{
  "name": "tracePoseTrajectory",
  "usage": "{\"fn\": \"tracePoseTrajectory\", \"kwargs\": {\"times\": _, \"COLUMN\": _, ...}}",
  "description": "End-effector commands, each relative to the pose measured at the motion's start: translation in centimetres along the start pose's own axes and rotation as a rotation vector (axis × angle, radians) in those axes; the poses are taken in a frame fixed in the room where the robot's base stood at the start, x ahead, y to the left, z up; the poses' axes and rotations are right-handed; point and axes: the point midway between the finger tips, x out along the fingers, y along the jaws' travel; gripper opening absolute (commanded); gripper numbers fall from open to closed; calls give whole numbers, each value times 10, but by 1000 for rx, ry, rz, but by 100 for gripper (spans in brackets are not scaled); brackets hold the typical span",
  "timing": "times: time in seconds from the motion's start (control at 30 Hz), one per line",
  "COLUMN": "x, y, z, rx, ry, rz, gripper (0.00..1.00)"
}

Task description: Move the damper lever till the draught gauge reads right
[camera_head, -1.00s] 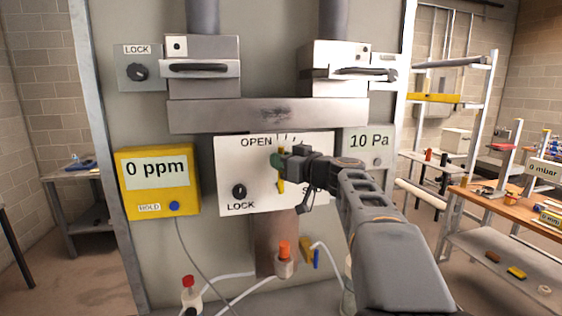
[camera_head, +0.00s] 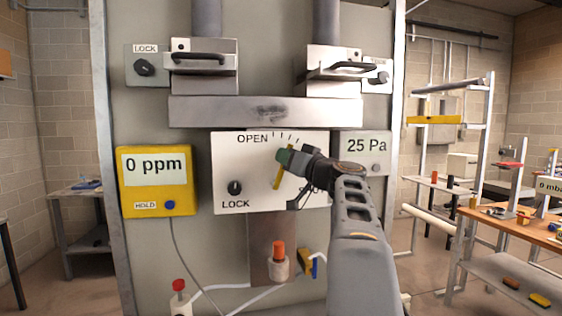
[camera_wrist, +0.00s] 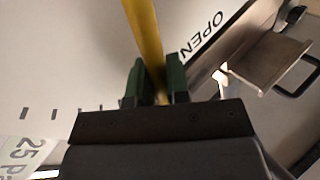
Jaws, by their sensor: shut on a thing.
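The yellow damper lever (camera_head: 279,176) is on the white plate (camera_head: 228,168) marked OPEN, LOCK and a partly hidden word. It leans, with its top to the right towards the scale ticks. My gripper (camera_head: 284,157) is shut on the lever near its upper end. In the wrist view the lever (camera_wrist: 145,38) runs between the green fingertips of my gripper (camera_wrist: 157,82). The draught gauge (camera_head: 367,146) right of the plate reads 25 Pa. The black lock knob (camera_head: 235,188) is at the plate's lower left. My arm hides the plate's lower right.
A yellow meter (camera_head: 157,181) reading 0 ppm hangs left of the plate. Two metal boxes with black handles are above the grey duct (camera_head: 265,112). An orange-capped valve (camera_head: 278,262) and hoses are below. A workbench (camera_head: 520,229) stands at right.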

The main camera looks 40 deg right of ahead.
Motion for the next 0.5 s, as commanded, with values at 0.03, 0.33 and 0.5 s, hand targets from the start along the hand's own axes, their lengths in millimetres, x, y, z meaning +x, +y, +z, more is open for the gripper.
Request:
{"fn": "tracePoseTrajectory", "kwargs": {"times": 0.03, "x": 0, "y": 0, "z": 0, "rx": 1, "ry": 1, "rz": 2, "gripper": 0}}
{"fn": "tracePoseTrajectory", "kwargs": {"times": 0.33, "x": 1, "y": -1, "z": 0, "rx": 0, "ry": -1, "rz": -2, "gripper": 41}}
{"fn": "tracePoseTrajectory", "kwargs": {"times": 0.5, "x": 1, "y": -2, "z": 1, "rx": 0, "ry": -1, "rz": -2, "gripper": 41}}
